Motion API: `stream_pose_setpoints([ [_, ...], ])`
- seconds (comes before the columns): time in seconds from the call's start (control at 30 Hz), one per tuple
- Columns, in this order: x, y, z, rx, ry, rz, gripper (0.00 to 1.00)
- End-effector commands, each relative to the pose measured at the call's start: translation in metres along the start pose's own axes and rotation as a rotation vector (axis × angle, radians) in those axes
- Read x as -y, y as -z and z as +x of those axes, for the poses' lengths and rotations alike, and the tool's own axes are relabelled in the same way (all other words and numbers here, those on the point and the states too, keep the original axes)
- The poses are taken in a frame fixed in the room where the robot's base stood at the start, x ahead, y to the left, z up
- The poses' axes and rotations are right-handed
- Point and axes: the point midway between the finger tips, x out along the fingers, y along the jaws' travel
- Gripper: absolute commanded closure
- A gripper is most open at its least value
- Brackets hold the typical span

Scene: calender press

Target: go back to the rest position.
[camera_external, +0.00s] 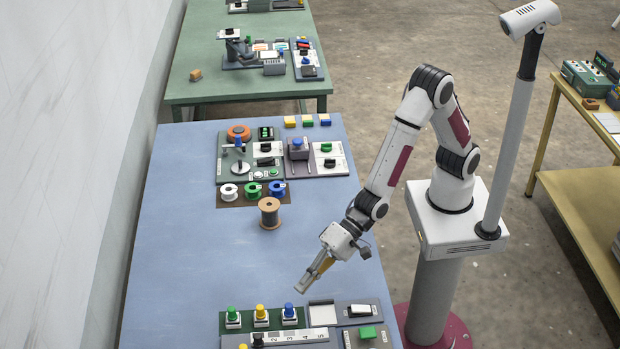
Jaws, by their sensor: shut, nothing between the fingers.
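My gripper (304,287) is shut and empty. It hangs over the front part of the blue table (190,250), pointing down and to the left. It is above and just behind the near panel, close to the blue button (289,310). A gap seems to separate it from the panel, but I cannot tell its exact height. My arm reaches in from the pedestal at the right of the table.
A brown spool (269,212) stands mid-table. Behind it are white, green and blue spools and a control panel (327,160). The left-middle of the table is clear.

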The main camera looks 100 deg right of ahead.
Motion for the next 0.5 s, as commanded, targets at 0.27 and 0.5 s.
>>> stream_pose_setpoints([
  [0.27,0.013,0.042,-0.042,-0.038,-0.052,-0.113,1.00],
  [0.5,0.017,0.080,-0.090,-0.066,-0.119,-0.236,1.00],
])
